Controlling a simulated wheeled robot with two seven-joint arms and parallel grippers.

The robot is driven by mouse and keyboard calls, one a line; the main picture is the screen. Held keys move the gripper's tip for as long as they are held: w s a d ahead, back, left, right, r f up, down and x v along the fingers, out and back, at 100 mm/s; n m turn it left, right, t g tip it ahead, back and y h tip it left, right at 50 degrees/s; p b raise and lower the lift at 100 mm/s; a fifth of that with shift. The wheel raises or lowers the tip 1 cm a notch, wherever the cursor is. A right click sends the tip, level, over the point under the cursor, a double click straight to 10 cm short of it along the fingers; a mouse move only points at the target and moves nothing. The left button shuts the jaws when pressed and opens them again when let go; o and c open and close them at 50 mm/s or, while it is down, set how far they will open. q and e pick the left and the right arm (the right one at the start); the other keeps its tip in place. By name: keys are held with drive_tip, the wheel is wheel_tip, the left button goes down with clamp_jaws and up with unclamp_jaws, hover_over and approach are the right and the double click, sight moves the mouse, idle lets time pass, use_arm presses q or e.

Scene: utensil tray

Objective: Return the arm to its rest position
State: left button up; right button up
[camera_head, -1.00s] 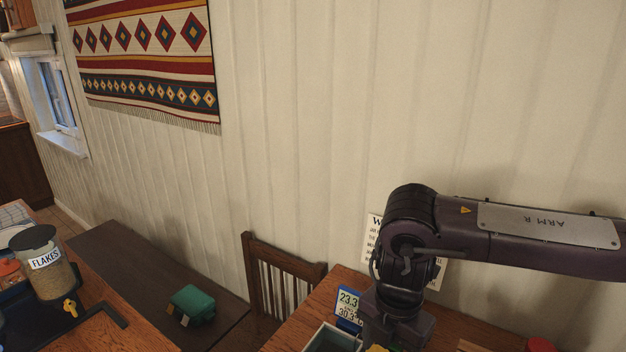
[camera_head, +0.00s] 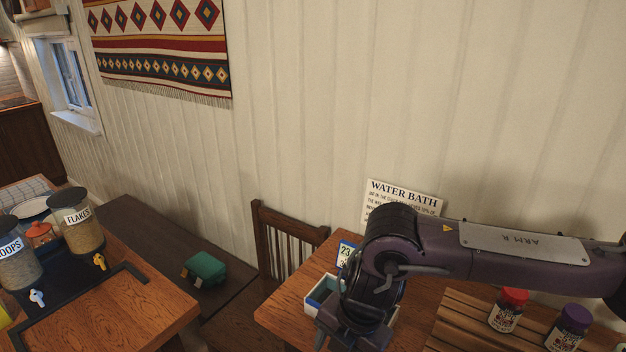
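My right arm (camera_head: 510,245), a dark purple arm marked ARM R, comes in from the right and bends down at its wrist. My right gripper (camera_head: 345,335) hangs at the lower end, over the front part of the right-hand table (camera_head: 275,312). The bottom edge of the picture cuts it off, so its fingertips and anything between them are hidden. My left gripper and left arm are not in view. A light-rimmed box with a blue inside (camera_head: 320,290) stands behind the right wrist and is partly covered by it.
A red-lidded jar (camera_head: 507,311) and a purple-lidded jar (camera_head: 568,328) stand on a slatted board (camera_head: 460,318) below the arm. A display (camera_head: 344,252) and a WATER BATH sign (camera_head: 402,199) are behind the wrist. A chair (camera_head: 290,240) and dispensers (camera_head: 76,220) are left.

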drive_tip(key=s+a+n+y, duration=0.1)
drive_tip(key=s+a+y, duration=0.45)
drive_tip(key=a, duration=0.75)
drive_tip(key=s+a+r+m+t+y, duration=0.1)
drive_tip(key=a+r+m+t+y, duration=0.35)
drive_tip(key=a+r, duration=0.35)
drive_tip(key=w+d+f+m+t+h, duration=0.2)
drive_tip(key=w+d+m+h, duration=0.1)
drive_tip(key=d+m, duration=0.45)
drive_tip(key=w+d+f+m+t+h, duration=0.1)
drive_tip(key=w+d+m+t+h, duration=0.25)
drive_tip(key=d+m, duration=0.4)
drive_tip(key=s+d+f+m+g+h, duration=0.35)
drive_tip(key=s+d+f, duration=0.3)
drive_tip(key=d, duration=0.35)
drive_tip(key=s+d+f+m+g+h, duration=0.25)
drive_tip(key=s+d+f+m, duration=0.35)
drive_tip(key=d, duration=0.4)
wheel_tip(320, 180, down, 32)
drive_tip(key=s+n+g, duration=0.1)
drive_tip(key=s+g, duration=0.1)
drive_tip(key=s+d+f, duration=0.2)
drive_tip(key=s+f, duration=0.7)
drive_tip(key=s+d+f+g+b, duration=0.1)
drive_tip(key=s+d+f, duration=0.1)
drive_tip(key=s+f, duration=0.7)
drive_tip(key=shift+s+d+f+n, duration=0.2)
drive_tip(key=shift+s+f+n, duration=0.1)
drive_tip(key=shift+s, duration=0.45)
